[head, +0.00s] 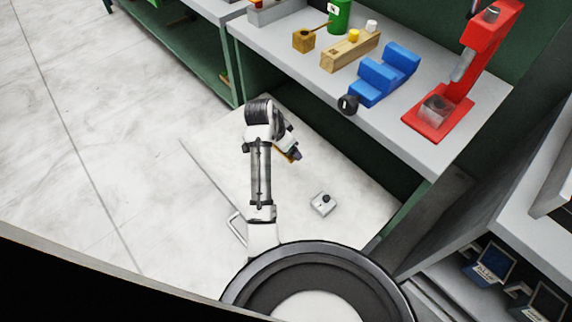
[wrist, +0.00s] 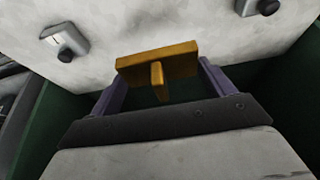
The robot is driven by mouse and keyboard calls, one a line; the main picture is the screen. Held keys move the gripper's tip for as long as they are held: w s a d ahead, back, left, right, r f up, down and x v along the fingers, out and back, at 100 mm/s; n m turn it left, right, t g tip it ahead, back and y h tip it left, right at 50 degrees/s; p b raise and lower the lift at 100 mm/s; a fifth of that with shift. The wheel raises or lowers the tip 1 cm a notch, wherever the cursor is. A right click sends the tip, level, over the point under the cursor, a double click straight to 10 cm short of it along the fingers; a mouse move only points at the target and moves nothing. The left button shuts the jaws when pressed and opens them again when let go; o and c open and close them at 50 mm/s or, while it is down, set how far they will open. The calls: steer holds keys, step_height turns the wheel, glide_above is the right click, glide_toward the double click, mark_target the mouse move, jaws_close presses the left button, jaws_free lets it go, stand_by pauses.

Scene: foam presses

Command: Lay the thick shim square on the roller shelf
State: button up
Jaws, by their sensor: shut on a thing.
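My gripper (head: 293,153) is shut on an orange-yellow block with a short tab, which looks like the thick shim (wrist: 158,62). In the wrist view the shim sits crosswise between the two purple fingers (wrist: 160,80), slightly tilted in the picture. In the head view only a sliver of it shows beneath the gripper. A pale, marbled flat panel (head: 285,215) with a bar handle lies below, and it appears to be the roller shelf. The shim seems held above this panel; the gap is hard to judge.
A small grey block with a black knob (head: 323,202) lies on the pale panel; the wrist view shows two such blocks. The grey bench (head: 400,135) behind carries a red press (head: 440,110), blue blocks (head: 385,75) and a wooden block (head: 350,52). Panel around the knobbed block is clear.

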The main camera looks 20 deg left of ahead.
step_height(320, 180, down, 11)
steer(key=shift+f, duration=0.15)
steer(key=shift+f, duration=0.15)
steer(key=o, duration=1)
steer(key=shift+o, duration=0.2)
steer(key=v, duration=1.2)
